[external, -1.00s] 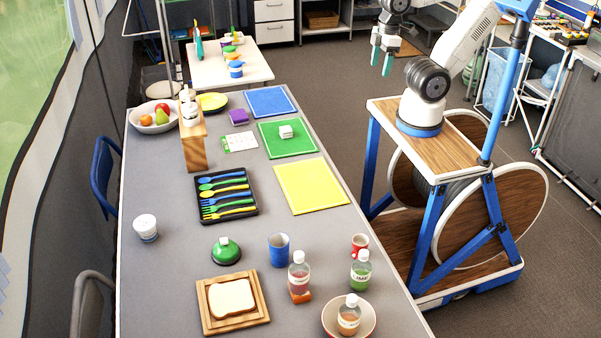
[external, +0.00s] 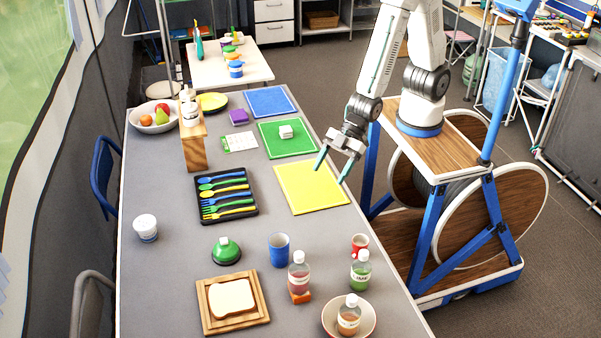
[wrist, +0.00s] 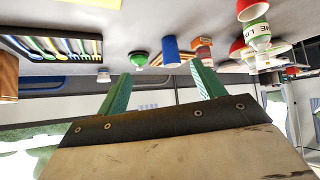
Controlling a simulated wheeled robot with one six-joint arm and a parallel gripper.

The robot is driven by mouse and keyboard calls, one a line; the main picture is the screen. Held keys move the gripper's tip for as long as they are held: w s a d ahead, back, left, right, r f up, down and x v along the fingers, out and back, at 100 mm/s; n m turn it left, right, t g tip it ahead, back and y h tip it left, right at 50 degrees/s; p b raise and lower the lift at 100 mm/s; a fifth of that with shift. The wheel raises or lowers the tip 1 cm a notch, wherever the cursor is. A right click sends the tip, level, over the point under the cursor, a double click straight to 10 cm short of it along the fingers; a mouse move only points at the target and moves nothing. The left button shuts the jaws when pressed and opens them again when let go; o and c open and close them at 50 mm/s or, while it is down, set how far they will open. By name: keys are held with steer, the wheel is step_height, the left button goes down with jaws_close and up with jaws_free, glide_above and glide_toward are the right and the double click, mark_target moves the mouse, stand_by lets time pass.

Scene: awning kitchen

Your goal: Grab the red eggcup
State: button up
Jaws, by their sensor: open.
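The red eggcup (external: 360,243) stands upright near the right edge of the grey table, just behind a bottle with green contents (external: 361,270). In the wrist view, which is upside down, the red eggcup (wrist: 251,9) is at the top right beside that bottle. My gripper (external: 328,176) is open and empty above the yellow mat, behind the eggcup and apart from it. In the wrist view its two green fingers are spread with nothing between them.
A blue cup (external: 279,250) and a bottle with reddish contents (external: 299,272) stand left of the eggcup. A bowl holding a bottle (external: 331,319) is in front. The yellow mat (external: 310,190) is bare.

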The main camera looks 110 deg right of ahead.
steer(key=s+a+f+n+y, duration=0.2)
steer(key=s+a+f+y, duration=0.1)
steer(key=a+f, duration=0.55)
steer(key=n+y, duration=0.1)
steer(key=y, duration=0.2)
glide_toward(358, 249)
steer(key=shift+s+d+f, duration=0.1)
steer(key=shift+s+f, duration=0.15)
steer(key=shift+f, duration=0.3)
steer(key=shift+s+d+f, duration=0.1)
steer(key=shift+s+f, duration=0.15)
steer(key=shift+f, duration=0.3)
steer(key=shift+a+f, duration=0.1)
steer(key=shift+a, duration=0.1)
steer(key=w+a, duration=0.2)
steer(key=a, duration=0.1)
steer(key=w+a+f, duration=0.1)
steer(key=w+a, duration=0.1)
steer(key=w, duration=0.1)
steer(key=shift+a, duration=0.35)
steer(key=shift+t, duration=0.3)
steer(key=c, duration=1.1)
